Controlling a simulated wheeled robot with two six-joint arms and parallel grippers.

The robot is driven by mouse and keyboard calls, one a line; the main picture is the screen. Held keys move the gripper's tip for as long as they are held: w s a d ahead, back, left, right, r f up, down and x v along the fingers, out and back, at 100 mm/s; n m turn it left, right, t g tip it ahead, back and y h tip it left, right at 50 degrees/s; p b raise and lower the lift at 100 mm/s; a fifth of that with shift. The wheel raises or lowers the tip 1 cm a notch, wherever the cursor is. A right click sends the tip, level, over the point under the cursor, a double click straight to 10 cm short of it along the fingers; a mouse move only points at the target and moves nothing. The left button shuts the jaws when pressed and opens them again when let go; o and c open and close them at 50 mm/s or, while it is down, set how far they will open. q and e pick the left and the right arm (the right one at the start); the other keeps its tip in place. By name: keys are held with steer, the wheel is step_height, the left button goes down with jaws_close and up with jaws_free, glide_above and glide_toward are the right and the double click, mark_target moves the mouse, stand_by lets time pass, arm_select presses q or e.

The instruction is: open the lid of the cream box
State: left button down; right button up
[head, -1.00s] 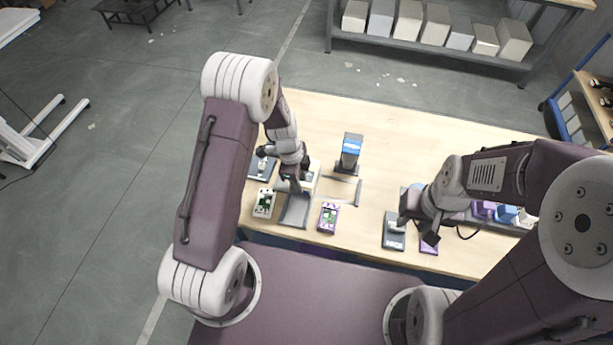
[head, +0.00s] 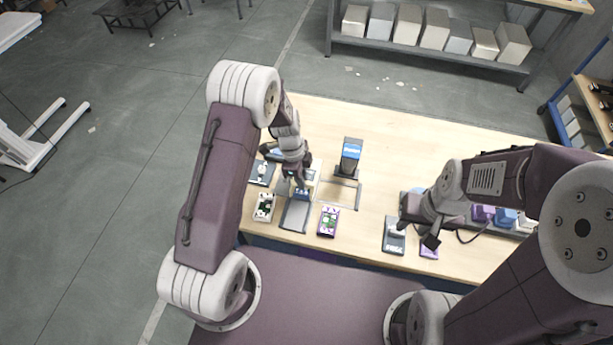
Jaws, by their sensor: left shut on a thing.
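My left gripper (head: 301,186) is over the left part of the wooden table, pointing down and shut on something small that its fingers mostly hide. A pale cream piece (head: 311,174) shows just behind it; I cannot tell if this is the cream box or its lid. A small cream case (head: 264,207) with a green board inside stands to the left of the gripper, its top open. My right gripper (head: 420,231) is above the right part of the table, fingers apart and empty, close to a grey device (head: 394,236).
A grey slab (head: 295,215) lies just below my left gripper. A purple case (head: 328,221) with a green board is beside it. A blue-topped dark stand (head: 350,158) rises behind. Bins (head: 485,212) stand at the right. The back of the table (head: 420,135) is clear.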

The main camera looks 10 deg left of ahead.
arm_select(q)
steer(key=shift+w+d+b, duration=0.1)
steer(key=shift+w+b, duration=0.5)
steer(key=shift+w, duration=2.75)
steer(key=c, duration=1.5)
jaws_free()
steer(key=shift+o, duration=0.2)
steer(key=shift+r+p, duration=2)
steer(key=shift+r, duration=1.05)
steer(key=shift+f, duration=0.15)
